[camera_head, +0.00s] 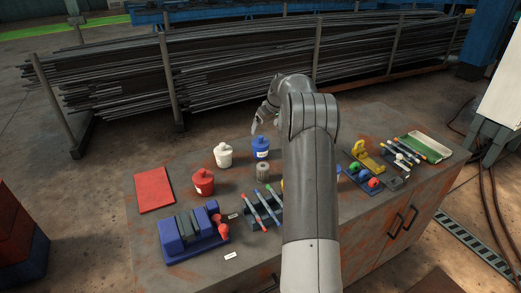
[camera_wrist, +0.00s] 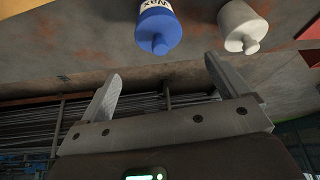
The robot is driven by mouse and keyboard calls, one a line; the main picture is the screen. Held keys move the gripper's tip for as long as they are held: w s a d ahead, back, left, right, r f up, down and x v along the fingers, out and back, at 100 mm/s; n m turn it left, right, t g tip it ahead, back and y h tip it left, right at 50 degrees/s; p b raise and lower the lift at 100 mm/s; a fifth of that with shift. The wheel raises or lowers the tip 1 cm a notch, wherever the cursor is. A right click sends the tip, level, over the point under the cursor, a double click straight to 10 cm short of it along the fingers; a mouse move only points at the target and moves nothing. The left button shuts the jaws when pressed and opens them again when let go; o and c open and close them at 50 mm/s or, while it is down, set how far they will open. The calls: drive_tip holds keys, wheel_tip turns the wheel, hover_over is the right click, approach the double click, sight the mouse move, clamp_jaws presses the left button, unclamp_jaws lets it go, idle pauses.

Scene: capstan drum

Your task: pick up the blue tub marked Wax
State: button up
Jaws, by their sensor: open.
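The blue tub marked Wax (camera_head: 261,148) stands upright on the worktable, with a white label and a knobbed lid. In the wrist view the tub (camera_wrist: 158,27) is at the top centre, its "Wax" label partly readable and upside down. My gripper (camera_wrist: 163,68) is open and empty. Its two fingers point toward the tub's side of that view, with the tub ahead of the gap and apart from both fingers. In the head view my gripper is just behind the tub, partly hidden by my arm.
A white tub (camera_head: 223,155) stands close left of the blue one, with a red tub (camera_head: 203,183) nearer. A grey ribbed cylinder (camera_head: 263,172) stands just in front. Racks with tools and a green tray (camera_head: 425,146) lie to the right. A red mat (camera_head: 154,189) lies left.

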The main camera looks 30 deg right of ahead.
sight(261, 137)
drive_tip(key=x, duration=0.9)
drive_tip(key=shift+f, duration=0.3)
drive_tip(key=shift+c, duration=0.4)
drive_tip(key=c, duration=1.5)
drive_tip(key=shift+r, duration=0.1)
drive_tip(key=shift+c, duration=0.2)
drive_tip(key=shift+r, duration=0.1)
